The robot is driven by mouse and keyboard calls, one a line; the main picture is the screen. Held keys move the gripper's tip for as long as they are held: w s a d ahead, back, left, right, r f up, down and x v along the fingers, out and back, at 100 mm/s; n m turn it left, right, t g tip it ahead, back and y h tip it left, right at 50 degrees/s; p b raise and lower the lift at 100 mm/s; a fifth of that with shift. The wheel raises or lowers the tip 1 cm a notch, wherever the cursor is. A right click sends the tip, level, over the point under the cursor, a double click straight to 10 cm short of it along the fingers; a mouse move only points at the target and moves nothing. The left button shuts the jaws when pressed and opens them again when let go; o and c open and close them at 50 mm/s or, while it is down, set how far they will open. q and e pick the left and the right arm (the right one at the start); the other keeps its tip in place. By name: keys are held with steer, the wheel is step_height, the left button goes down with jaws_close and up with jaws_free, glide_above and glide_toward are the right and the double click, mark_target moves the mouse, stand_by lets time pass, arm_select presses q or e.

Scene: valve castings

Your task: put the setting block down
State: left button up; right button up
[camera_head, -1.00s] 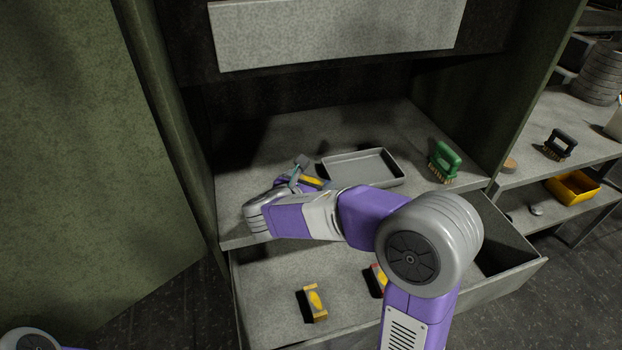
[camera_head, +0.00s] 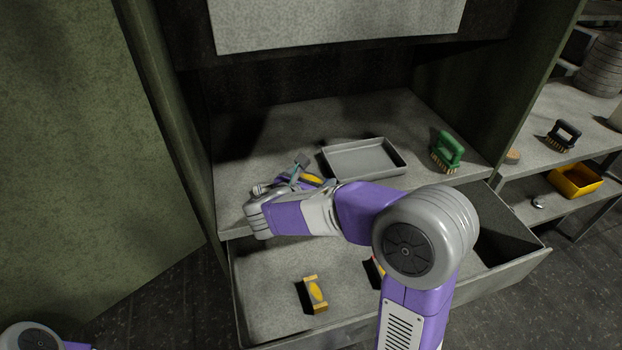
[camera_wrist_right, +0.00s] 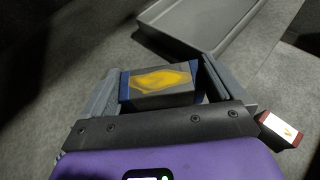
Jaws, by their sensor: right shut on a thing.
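The setting block is a grey block with blue ends and a yellow patch; it shows between the fingers in the right wrist view (camera_wrist_right: 160,82). In the head view it is mostly hidden, with a bit of yellow (camera_head: 312,180) showing. My right gripper (camera_wrist_right: 158,88) is shut on the block, one finger at each end. In the head view the gripper is over the front left part of the cabinet shelf (camera_head: 255,155), left of the grey tray. I cannot tell whether the block touches the shelf. My left gripper is out of view.
The grey tray (camera_head: 365,176) is empty. A green brush (camera_head: 447,152) stands to its right. The open drawer (camera_head: 265,315) below holds a yellow-ended block (camera_head: 315,293) and a red-ended block (camera_head: 377,272), partly behind my arm. The shelf's back left is clear.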

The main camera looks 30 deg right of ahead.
steer(key=o, duration=1.4)
steer(key=shift+f, duration=0.15)
steer(key=shift+c, duration=0.2)
